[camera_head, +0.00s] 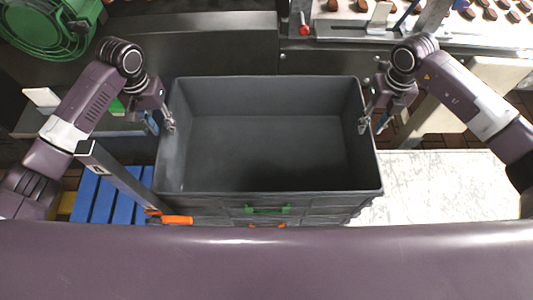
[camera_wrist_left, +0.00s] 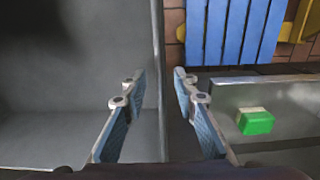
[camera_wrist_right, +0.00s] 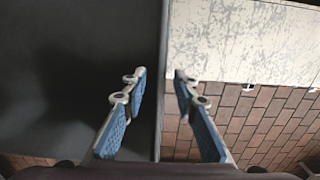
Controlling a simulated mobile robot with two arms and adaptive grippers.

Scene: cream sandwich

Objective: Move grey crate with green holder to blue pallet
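The grey crate (camera_head: 265,140) is open-topped and empty, with a green holder (camera_head: 268,209) on its front side. It sits on top of another dark crate or stack. My left gripper (camera_head: 169,124) is at the crate's left wall. In the left wrist view its fingers (camera_wrist_left: 157,78) are open, one on each side of the wall rim. My right gripper (camera_head: 364,124) is at the right wall. Its fingers (camera_wrist_right: 159,77) are open, also straddling the rim. The blue pallet (camera_head: 103,200) lies low at the left, partly hidden by my arm and a grey post.
A white scuffed surface (camera_head: 445,185) lies at the right. A grey conveyor machine (camera_head: 420,32) with brown items stands behind. A green block (camera_wrist_left: 255,122) rests on grey metal near the pallet. An orange part (camera_head: 176,219) sticks out at the crate's front left.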

